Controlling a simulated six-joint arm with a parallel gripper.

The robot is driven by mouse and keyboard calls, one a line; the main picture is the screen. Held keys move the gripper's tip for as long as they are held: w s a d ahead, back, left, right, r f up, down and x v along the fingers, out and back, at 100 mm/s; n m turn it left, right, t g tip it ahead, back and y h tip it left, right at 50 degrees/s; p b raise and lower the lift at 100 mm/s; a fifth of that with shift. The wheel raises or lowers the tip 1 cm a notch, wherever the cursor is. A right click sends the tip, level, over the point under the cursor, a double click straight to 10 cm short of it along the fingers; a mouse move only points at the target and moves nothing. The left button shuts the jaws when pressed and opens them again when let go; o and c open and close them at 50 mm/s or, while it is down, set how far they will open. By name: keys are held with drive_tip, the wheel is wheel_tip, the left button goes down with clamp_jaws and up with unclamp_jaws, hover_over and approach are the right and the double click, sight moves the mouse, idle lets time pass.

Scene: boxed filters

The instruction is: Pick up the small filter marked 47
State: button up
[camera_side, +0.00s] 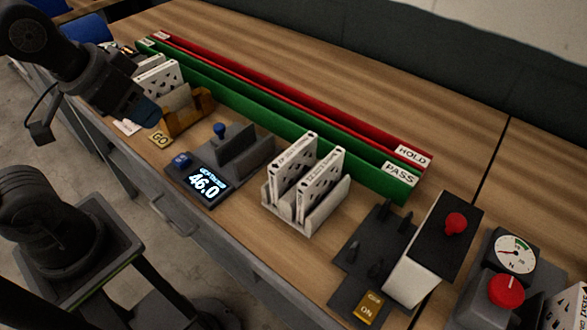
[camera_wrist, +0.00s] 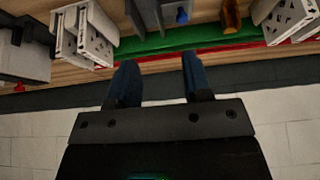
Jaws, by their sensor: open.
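Boxed white filters stand upright in two light grey racks. Two filters (camera_side: 320,185) are in the middle rack (camera_side: 313,221), and others (camera_side: 160,77) are in the far-left rack, partly behind my arm. In the wrist view, filters show at upper left (camera_wrist: 82,32) and upper right (camera_wrist: 285,18). Their markings are too small to read, so I cannot tell which is marked 47. My gripper (camera_side: 146,110) is raised near the left end of the bench, beside the far-left rack. In the wrist view, its blue fingers (camera_wrist: 160,78) are apart with nothing between them.
A grey device (camera_side: 238,155) with a display reading 46.0 (camera_side: 204,182) stands between the racks. Behind are the green PASS rail (camera_side: 290,128) and red HOLD rail (camera_side: 300,95). A brown holder (camera_side: 190,115) marked GO, a red-button box (camera_side: 435,240) and a dial gauge (camera_side: 514,250) also stand there.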

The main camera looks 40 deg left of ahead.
drive_tip(key=shift+o, duration=0.4)
drive_tip(key=w+d+r+g, duration=0.3)
drive_tip(key=w+d+r, duration=0.1)
drive_tip(key=w+d, duration=0.4)
drive_tip(key=g, duration=0.3)
approach(294, 150)
wheel_tip(294, 150, down, 12)
drive_tip(key=shift+s+f, duration=0.15)
drive_tip(key=shift+f, duration=0.1)
clamp_jaws()
